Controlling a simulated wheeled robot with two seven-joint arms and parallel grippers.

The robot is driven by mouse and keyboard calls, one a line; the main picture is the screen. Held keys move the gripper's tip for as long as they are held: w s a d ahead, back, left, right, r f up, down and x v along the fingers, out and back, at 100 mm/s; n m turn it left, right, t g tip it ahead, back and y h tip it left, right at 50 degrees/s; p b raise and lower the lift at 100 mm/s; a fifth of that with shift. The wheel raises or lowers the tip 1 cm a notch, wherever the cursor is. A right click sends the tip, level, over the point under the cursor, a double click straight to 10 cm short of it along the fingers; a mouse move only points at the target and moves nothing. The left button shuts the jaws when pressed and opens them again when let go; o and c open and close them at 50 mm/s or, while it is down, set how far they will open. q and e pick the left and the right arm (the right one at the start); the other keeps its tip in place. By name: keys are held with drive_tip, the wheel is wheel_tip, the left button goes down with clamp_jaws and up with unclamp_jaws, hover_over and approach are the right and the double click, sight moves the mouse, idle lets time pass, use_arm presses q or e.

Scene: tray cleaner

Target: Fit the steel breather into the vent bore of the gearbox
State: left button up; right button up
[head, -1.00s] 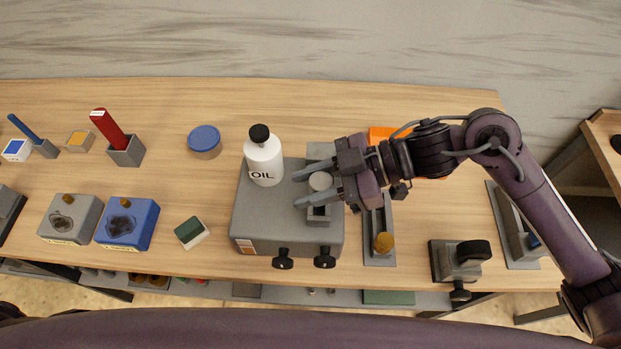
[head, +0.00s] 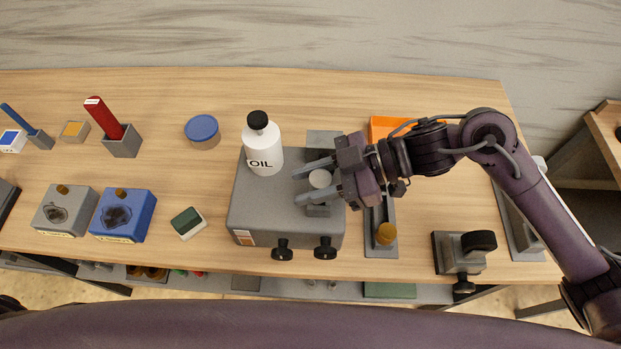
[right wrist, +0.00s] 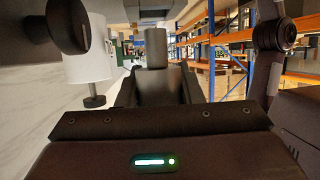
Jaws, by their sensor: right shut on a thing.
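A large grey box (head: 265,205), which looks like the gearbox, stands mid-table with a small label and two black knobs on its front. My right gripper (head: 306,185) is above its right part, shut on a pale grey round piece (head: 320,179), which looks like the steel breather. In the right wrist view a dark grey part (right wrist: 156,48) shows between the fingers. My left gripper is out of view.
A white oil bottle (head: 262,148) stands at the box's back left, close to my fingers. A grey holder with a brass-coloured knob (head: 386,234), an orange bin (head: 390,126) and a grey clamp-like fixture (head: 461,253) are to the right. Small grey and blue boxes (head: 122,216) stand left.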

drive_tip(key=shift+p, duration=0.5)
idle(1.1)
drive_tip(key=shift+f+b, duration=1.35)
drive_tip(key=shift+f, duration=0.7)
drive_tip(key=o, duration=1.1)
drive_tip(key=shift+w+d+r, duration=0.1)
drive_tip(key=shift+d+r, duration=0.05)
drive_tip(key=shift+d, duration=0.4)
drive_tip(key=b+v, duration=0.2)
drive_tip(key=v, duration=0.3)
drive_tip(key=shift+d, duration=0.3)
drive_tip(key=shift+d+r, duration=0.4)
drive_tip(key=shift+d, duration=0.1)
